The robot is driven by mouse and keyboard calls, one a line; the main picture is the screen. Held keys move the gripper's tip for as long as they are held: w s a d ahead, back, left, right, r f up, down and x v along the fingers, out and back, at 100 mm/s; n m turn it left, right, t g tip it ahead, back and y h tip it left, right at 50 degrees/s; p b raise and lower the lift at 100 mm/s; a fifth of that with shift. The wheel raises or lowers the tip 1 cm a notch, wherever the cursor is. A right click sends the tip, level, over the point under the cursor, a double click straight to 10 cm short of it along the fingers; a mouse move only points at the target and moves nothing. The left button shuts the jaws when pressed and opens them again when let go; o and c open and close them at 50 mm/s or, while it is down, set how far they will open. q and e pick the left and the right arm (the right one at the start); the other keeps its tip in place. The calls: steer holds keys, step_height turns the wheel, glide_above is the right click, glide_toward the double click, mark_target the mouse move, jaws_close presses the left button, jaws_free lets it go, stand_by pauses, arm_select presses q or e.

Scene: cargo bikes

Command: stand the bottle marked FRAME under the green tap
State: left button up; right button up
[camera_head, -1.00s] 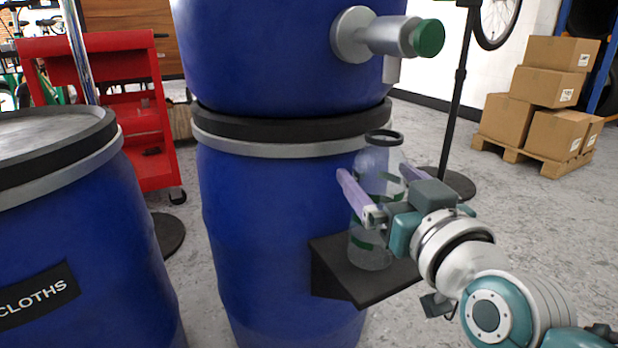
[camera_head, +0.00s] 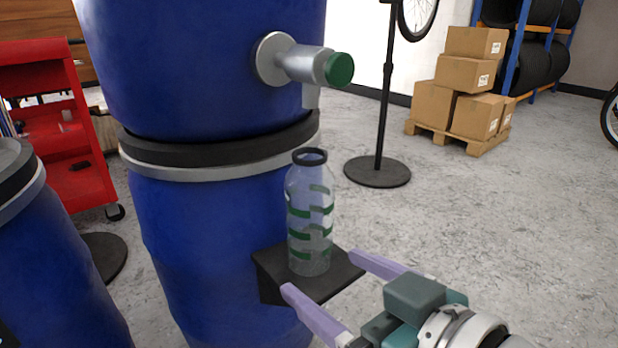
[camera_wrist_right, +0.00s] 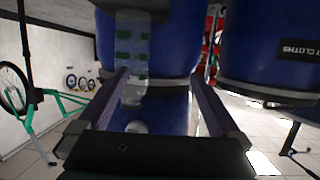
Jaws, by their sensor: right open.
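A clear bottle (camera_head: 311,225) with green bands and a dark ring at its mouth stands upright on a small black shelf (camera_head: 330,285) on the front of the lower blue drum. No readable label shows on it. The tap with the green end (camera_head: 339,70) sticks out of the upper drum, its spout above the shelf and the bottle. My right gripper (camera_head: 320,275) is open and empty, its lilac fingers apart, drawn back in front of the bottle. The bottle also shows in the right wrist view (camera_wrist_right: 132,60), beyond the fingers. My left gripper is not in view.
Two blue drums are stacked, the upper one (camera_head: 200,60) bearing the tap. Another drum (camera_head: 50,270) stands at left, with a red cart (camera_head: 65,130) behind. A stand with a round base (camera_head: 377,172) and boxes on a pallet (camera_head: 460,138) are at right. Floor between is free.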

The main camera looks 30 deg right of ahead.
steer(key=s+f+n+g, duration=0.1)
steer(key=s+f+g, duration=0.1)
steer(key=s+g, duration=0.8)
steer(key=s, duration=0.5)
steer(key=shift+s+d+f+g+h, duration=0.15)
steer(key=shift+f+g+h, duration=0.05)
steer(key=shift+g+h, duration=0.2)
